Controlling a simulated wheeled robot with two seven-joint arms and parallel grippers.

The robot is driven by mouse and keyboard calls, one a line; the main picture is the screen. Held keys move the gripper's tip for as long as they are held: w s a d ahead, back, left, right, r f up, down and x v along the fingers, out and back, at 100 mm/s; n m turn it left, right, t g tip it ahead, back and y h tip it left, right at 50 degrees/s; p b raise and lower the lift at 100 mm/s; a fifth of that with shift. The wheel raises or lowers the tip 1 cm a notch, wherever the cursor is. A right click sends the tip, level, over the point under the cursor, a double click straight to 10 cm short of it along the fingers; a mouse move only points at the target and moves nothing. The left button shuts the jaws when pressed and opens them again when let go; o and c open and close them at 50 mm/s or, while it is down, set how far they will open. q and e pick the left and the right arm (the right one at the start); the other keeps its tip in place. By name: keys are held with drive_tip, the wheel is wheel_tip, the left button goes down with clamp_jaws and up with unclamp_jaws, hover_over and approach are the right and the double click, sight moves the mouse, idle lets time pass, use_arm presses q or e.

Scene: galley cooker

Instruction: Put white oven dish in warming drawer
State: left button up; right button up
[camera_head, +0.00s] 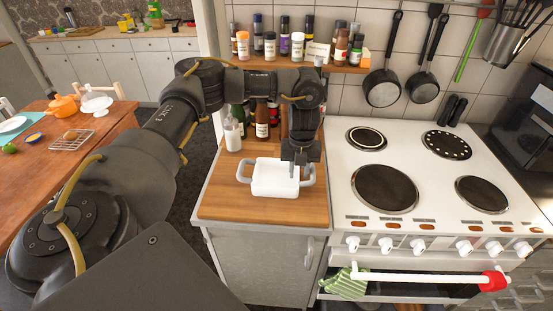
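The white oven dish (274,190) sits upright on the wooden counter left of the cooker, with a grey handle at each side. My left gripper (299,172) points down at the dish's right side, close to its right rim and handle. Its fingertips are small and partly overlap the dish, so I cannot tell whether they are open or shut, or touching it. The cooker's front (440,243) shows at the lower right. I cannot make out a warming drawer; the lowest part of the cooker is cut off by the frame. My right gripper is not in view.
Spice jars fill a shelf (345,68) above the counter, and bottles (262,122) stand behind the dish. The hob (385,188) is bare. A green striped towel (346,284) and a red item (493,281) are on the oven's white rail (425,278). A wooden table stands left.

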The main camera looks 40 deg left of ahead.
use_arm(q)
drive_tip(key=shift+f, duration=0.25)
drive_tip(key=shift+c, duration=0.2)
clamp_jaws()
